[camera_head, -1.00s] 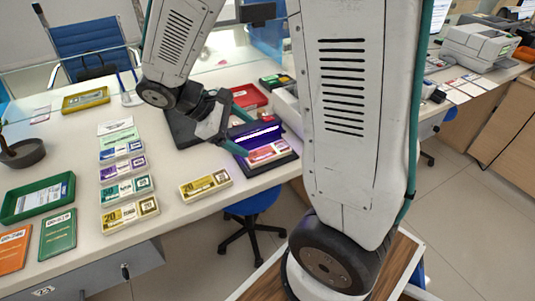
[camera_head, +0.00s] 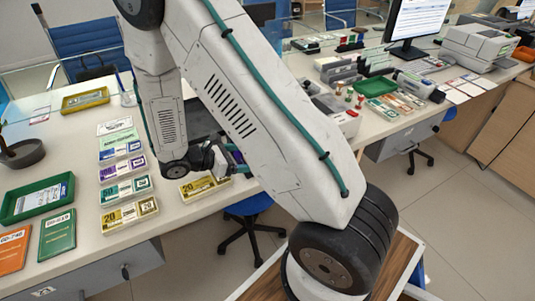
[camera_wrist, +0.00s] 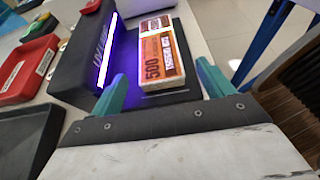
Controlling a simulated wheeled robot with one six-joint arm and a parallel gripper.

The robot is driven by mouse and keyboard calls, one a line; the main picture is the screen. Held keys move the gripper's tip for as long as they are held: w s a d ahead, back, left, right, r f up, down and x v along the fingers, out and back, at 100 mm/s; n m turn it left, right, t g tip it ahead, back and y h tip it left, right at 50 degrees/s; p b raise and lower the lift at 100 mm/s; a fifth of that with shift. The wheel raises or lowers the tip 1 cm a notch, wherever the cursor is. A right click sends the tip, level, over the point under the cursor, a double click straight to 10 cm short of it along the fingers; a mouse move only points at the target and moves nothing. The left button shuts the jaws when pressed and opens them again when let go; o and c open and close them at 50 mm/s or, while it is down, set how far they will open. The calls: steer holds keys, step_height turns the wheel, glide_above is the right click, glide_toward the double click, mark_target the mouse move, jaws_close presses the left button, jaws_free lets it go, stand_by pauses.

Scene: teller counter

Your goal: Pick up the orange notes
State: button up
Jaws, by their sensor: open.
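The orange notes (camera_wrist: 163,62), a banded bundle marked 500, lie on the black base of a UV note checker (camera_wrist: 92,52) whose lamp glows violet. In the wrist view my gripper (camera_wrist: 162,88) is open, with one teal finger to the left of the bundle and the other to its right. The fingers look apart from the bundle. In the head view my gripper (camera_head: 236,170) is at the counter's front edge, and my arm hides the bundle and most of the checker.
A yellow 20 bundle (camera_head: 200,188) lies left of the checker, near the counter edge. A red tray (camera_wrist: 28,72) and a dark tray (camera_wrist: 28,138) are left of the checker.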

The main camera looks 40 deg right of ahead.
steer(key=x, duration=0.3)
steer(key=shift+d+f, duration=0.2)
steer(key=shift+d, duration=0.15)
steer(key=c, duration=1.2)
steer(key=shift+r, duration=0.1)
